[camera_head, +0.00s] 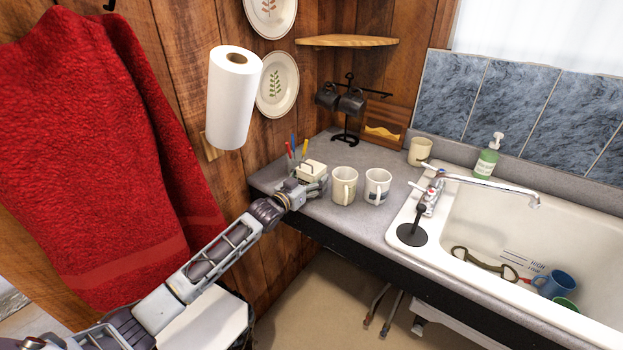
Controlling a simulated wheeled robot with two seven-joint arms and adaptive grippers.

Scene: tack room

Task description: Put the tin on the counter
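A small cream, box-like object (312,168), which may be the tin, is at the left end of the grey counter (374,157). My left gripper (315,186) reaches in from the lower left and is right against this object, partly covering its lower part. The fingers are small and overlap it, so I cannot tell whether they are closed on it, or whether it rests on the counter or is just above it. My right gripper is not in view.
Two mugs, one cream (344,187) and one patterned (377,188), stand just right of the gripper. Coloured pens (291,146) stand behind it. A black mug rack (347,115) is at the back. The sink (470,215) is to the right. A paper roll (232,100) hangs on the left wall.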

